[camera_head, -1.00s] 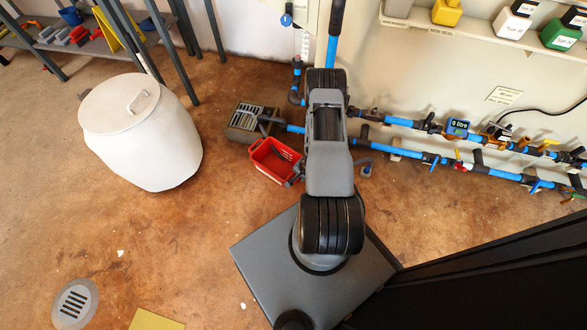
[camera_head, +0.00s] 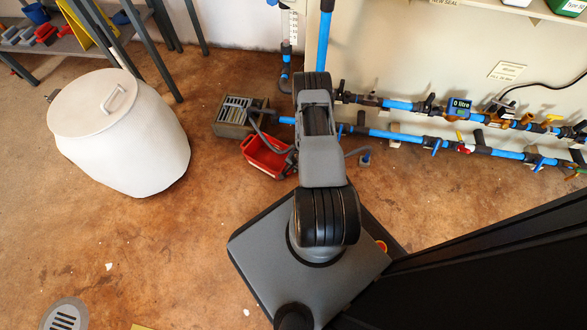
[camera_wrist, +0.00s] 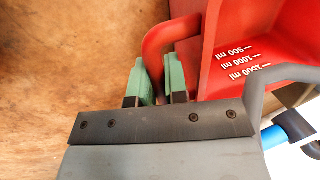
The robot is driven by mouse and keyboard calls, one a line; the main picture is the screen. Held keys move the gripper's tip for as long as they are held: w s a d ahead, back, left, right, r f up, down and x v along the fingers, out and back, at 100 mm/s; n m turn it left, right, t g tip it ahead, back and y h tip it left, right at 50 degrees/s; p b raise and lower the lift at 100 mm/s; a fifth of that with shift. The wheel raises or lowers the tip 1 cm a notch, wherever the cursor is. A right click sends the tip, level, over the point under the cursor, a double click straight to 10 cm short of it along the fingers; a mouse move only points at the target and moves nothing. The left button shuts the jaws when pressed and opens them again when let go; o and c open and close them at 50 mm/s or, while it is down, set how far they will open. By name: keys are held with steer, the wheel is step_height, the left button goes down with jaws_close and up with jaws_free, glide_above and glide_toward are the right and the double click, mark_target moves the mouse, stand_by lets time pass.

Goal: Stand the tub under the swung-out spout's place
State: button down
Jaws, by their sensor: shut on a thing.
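The red tub (camera_head: 262,160) is on or just above the floor, in front of the grated drain box; I cannot tell if it touches the floor. In the wrist view the tub (camera_wrist: 275,30) shows white volume marks inside and a red loop handle (camera_wrist: 155,40). My gripper (camera_wrist: 160,82) has its green fingers closed on that handle. In the head view the gripper is largely hidden beside the tub by my arm. A grey bent pipe (camera_wrist: 258,82), perhaps the spout, crosses close to the tub; its outlet is not clear.
The grated drain box (camera_head: 238,115) stands just behind the tub. Blue pipes with valves (camera_head: 440,108) run along the wall at right. A large white lidded barrel (camera_head: 120,140) stands at left. A round floor drain (camera_head: 65,315) lies front left. Floor between barrel and tub is clear.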

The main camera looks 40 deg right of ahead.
steer(key=shift+d, duration=0.1)
steer(key=c, duration=1.1)
jaws_free()
steer(key=shift+c, duration=0.2)
steer(key=shift+r, duration=0.1)
